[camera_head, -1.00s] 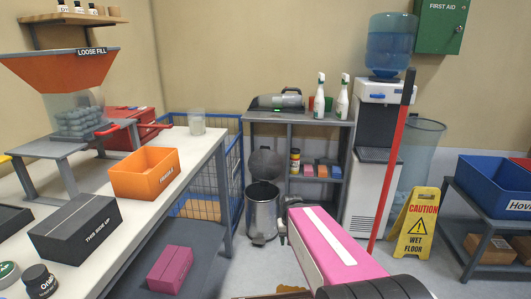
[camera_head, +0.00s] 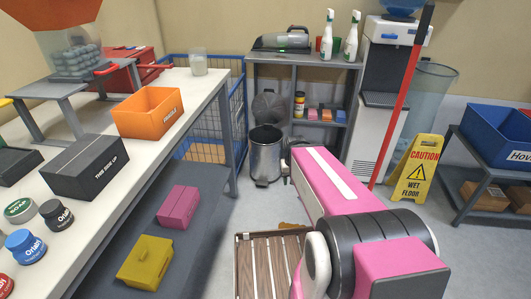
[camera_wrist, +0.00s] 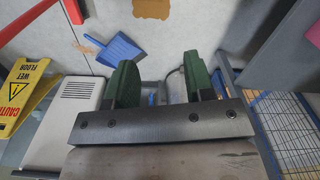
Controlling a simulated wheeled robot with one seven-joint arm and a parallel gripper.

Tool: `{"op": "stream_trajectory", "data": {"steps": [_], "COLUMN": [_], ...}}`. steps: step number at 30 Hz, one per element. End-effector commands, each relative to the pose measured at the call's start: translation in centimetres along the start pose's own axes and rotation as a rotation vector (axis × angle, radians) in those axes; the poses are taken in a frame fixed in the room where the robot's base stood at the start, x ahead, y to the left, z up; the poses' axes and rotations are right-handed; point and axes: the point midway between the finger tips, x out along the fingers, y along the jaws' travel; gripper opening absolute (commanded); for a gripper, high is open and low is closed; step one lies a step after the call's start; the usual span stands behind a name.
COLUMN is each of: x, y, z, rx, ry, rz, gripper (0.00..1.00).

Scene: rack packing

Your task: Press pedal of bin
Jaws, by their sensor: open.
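The bin (camera_head: 265,155) is a grey metal cylinder on the floor between the table's end and the shelf unit, seen in the head view. Its round dark lid (camera_head: 269,107) stands raised behind the open rim. I cannot make out the pedal clearly at its base. My pink and black arm reaches from the lower right toward the bin, and its end is mostly hidden in the head view. In the wrist view my gripper (camera_wrist: 161,85) has two green fingers spread apart with nothing between them. I cannot identify the bin in the wrist view.
A white table (camera_head: 105,185) and blue wire cage (camera_head: 204,120) bound the left. A shelf unit (camera_head: 341,100) stands behind the bin. A yellow wet-floor sign (camera_head: 414,170) is at right. A slatted wooden pallet (camera_head: 252,265) lies in front; a blue dustpan (camera_wrist: 118,48) is in the wrist view.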

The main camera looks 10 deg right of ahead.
Motion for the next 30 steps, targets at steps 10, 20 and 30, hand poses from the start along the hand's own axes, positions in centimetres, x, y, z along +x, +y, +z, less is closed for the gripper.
{"op": "stream_trajectory", "data": {"steps": [10,20,30], "x": [2.2,9.7,18.5], "y": [-0.2,-1.3,-3.0], "z": [-4.1,-15.9,-27.3], "rx": [0.015,0.074,0.131], "ry": [0.011,0.058,0.11], "rz": [0.006,0.025,0.038], "gripper": [0.0,0.0,0.0]}}
